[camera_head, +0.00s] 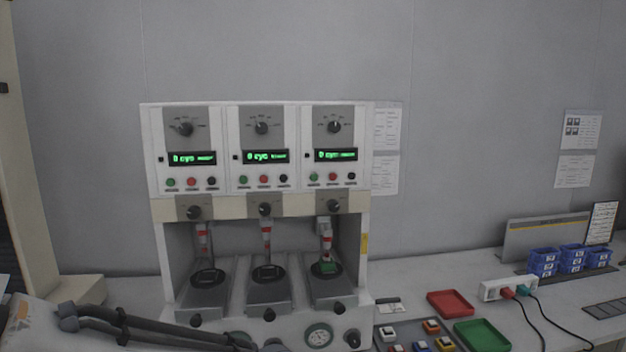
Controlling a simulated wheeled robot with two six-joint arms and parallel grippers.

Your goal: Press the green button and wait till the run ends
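A white test machine (157,125) with three stations stands on the bench. Each station has a green, a red and a black button under a lit display. The green buttons are the left one (170,182), the middle one (243,180) and the right one (313,177). The left display (192,158), middle display (265,156) and right display (336,155) each seem to read 0 cyc. A small green part (325,268) sits under the right plunger. My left arm enters at lower left, below and apart from the buttons; its finger opening is unclear. My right gripper is out of view.
A red tray (450,292), a green tray (497,326) and several small coloured blocks lie right of the machine. A white power strip (497,289) with two plugs and black cables lies beyond them. Blue bins (543,256) stand at the back right.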

